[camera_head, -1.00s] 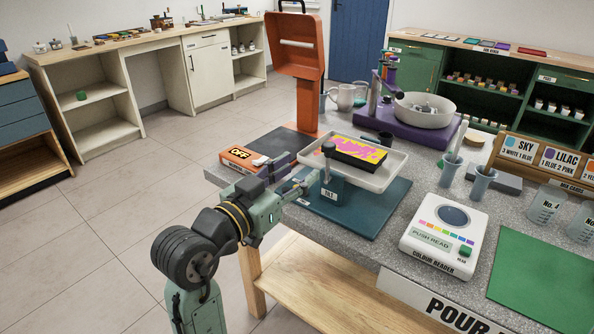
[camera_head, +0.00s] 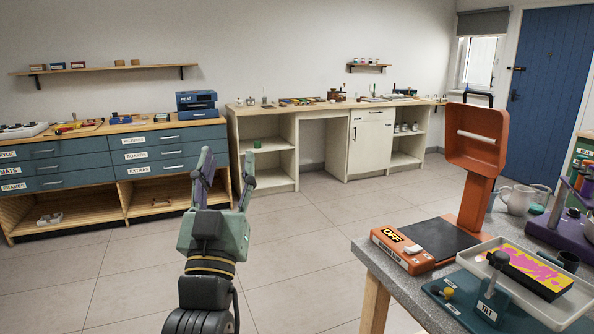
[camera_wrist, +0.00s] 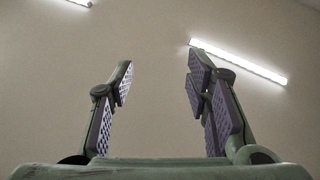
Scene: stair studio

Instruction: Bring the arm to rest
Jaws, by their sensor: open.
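My gripper (camera_head: 226,172) is in the left half of the head view, raised over open floor and pointing up. Its two green fingers with purple pads stand apart with nothing between them. In the wrist view my gripper (camera_wrist: 160,90) shows the same wide gap, with only the wall or ceiling and lights behind it. It is clear of the workbench (camera_head: 388,272), which stands to its right.
The bench holds an orange machine (camera_head: 476,150), an orange OFF box (camera_head: 403,250), a white tray (camera_head: 575,312) with a pink and yellow panel (camera_head: 531,268) and a TILT stand (camera_head: 492,300). Blue drawers (camera_head: 57,165) and a white cabinet (camera_head: 371,146) line the wall. Floor between is clear.

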